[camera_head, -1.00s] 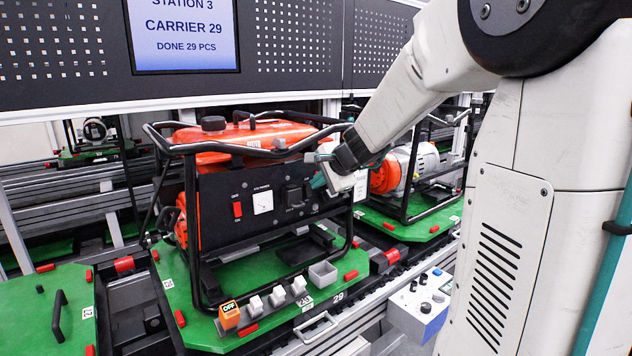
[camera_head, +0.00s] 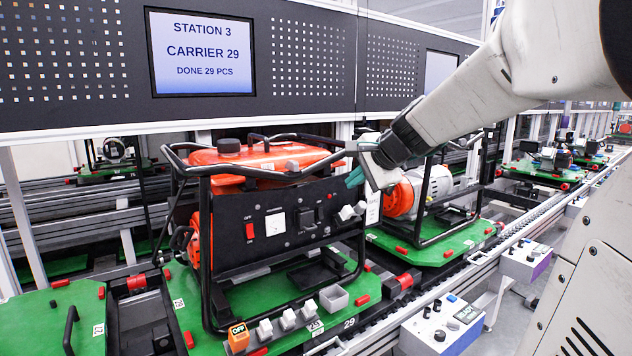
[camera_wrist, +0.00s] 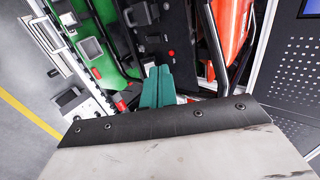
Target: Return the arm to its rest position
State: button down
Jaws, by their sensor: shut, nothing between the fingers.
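My arm comes in from the upper right in the head view. My gripper (camera_head: 355,178) is at the right end of the orange generator (camera_head: 262,160), by its black frame, in front of the upper right of the black control panel (camera_head: 292,222). Its teal fingers are shut together with nothing between them; the wrist view shows them side by side (camera_wrist: 155,88). Whether they touch the frame I cannot tell. White plug-like parts (camera_head: 352,211) sit on the panel's right side just below the gripper.
The generator stands on a green carrier (camera_head: 190,318) with an orange OFF block (camera_head: 238,337) and a grey cup (camera_head: 334,298). Another framed machine (camera_head: 408,195) stands behind to the right. A control box (camera_head: 440,325) is at the front right. A station screen (camera_head: 201,52) hangs above.

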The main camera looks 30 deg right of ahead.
jog(key=s+a+f+n+g, duration=0.3)
jog(key=s+a+n, duration=0.3)
jog(key=s, duration=0.3)
jog(key=s+a+f+n+g, duration=0.3)
jog(key=s+a+f+n, duration=0.2)
jog(key=s, duration=0.3)
jog(key=s+a+f+n+g, duration=0.3)
jog(key=s+a+n, duration=0.3)
jog(key=s+a, duration=0.2)
jog(key=shift+s+f+n, duration=0.3)
jog(key=shift+s+f, duration=0.55)
jog(key=shift+f, duration=0.05)
